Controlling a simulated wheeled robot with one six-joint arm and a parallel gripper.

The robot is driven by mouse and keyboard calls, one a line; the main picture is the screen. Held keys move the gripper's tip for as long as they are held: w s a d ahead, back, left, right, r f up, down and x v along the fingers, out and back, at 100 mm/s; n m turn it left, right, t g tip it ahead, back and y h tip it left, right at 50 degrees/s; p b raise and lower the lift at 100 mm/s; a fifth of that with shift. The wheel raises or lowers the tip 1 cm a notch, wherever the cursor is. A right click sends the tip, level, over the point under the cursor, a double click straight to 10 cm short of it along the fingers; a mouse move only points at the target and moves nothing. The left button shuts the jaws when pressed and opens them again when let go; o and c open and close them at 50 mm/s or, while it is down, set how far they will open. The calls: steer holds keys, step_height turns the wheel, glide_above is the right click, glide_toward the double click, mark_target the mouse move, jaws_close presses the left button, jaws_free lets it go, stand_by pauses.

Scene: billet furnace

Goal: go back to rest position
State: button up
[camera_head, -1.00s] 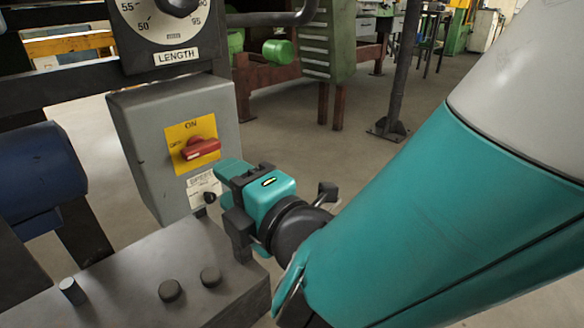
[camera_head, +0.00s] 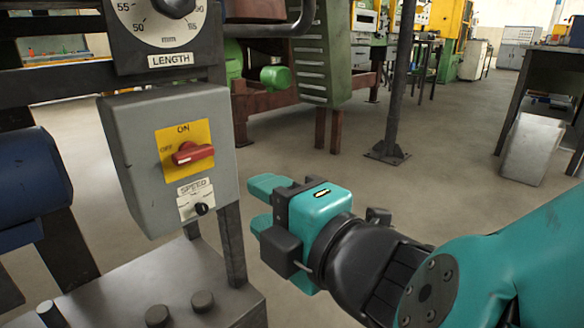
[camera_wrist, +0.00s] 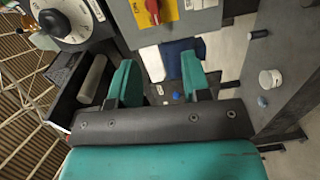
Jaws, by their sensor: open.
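My gripper (camera_head: 262,205) is teal and black and stands at the middle of the head view, to the right of the grey switch box (camera_head: 150,190) and apart from it. Its two fingers are spread with nothing between them; they also show in the wrist view (camera_wrist: 158,82). The box carries a red rotary switch (camera_head: 192,153) on a yellow ON/OFF plate and a small black SPEED knob (camera_head: 202,208). The red switch shows at the top edge of the wrist view (camera_wrist: 152,8).
A LENGTH dial (camera_head: 165,20) sits above the box. A grey panel with round buttons (camera_head: 202,301) lies below it. A blue motor (camera_head: 28,190) is at left. A dark post (camera_head: 392,100) stands behind, and a bench (camera_head: 540,90) at right. The floor between is clear.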

steer(key=w+d+f+m+g+h+p, duration=0.25)
steer(key=d+m+g+h+p, duration=0.2)
steer(key=d+m+h, duration=0.65)
steer(key=s+d+r+m+g+y+p, duration=0.2)
steer(key=s+d+r+m+g+p, duration=0.25)
steer(key=s+d+m+g, duration=0.4)
step_height(320, 180, up, 38)
steer(key=s+t+p, duration=0.1)
steer(key=s+p, duration=0.1)
steer(key=p, duration=3.5)
steer(key=shift+s+d+r, duration=0.15)
steer(key=shift+s+r, duration=0.05)
steer(key=shift+s, duration=0.15)
